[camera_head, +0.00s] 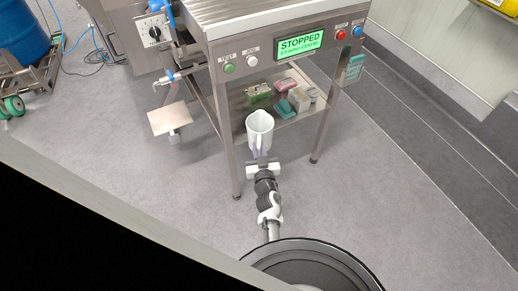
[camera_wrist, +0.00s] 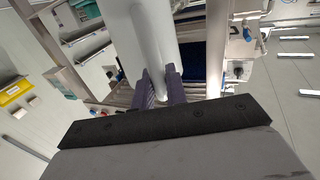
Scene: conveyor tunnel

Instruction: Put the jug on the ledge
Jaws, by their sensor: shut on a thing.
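A white jug (camera_head: 260,131) stands out in front of the steel machine in the head view, held at the end of my arm. It looks roughly upright, with its open top facing the camera. My gripper (camera_head: 262,156) is shut on it from the near side. In the wrist view the jug's pale body (camera_wrist: 152,42) fills the upper middle, and the dark fingers of my gripper (camera_wrist: 159,88) close on its narrow part. I cannot tell for certain which surface is the ledge; a small beige plate (camera_head: 169,118) juts out left of the machine.
The steel machine (camera_head: 228,98) has a lit green "STOPPED" display (camera_head: 301,43) and buttons on its front. Its lower shelf (camera_head: 285,122) holds several small boxes and packs. A blue barrel (camera_head: 20,35) stands at far left. The grey floor around my arm is clear.

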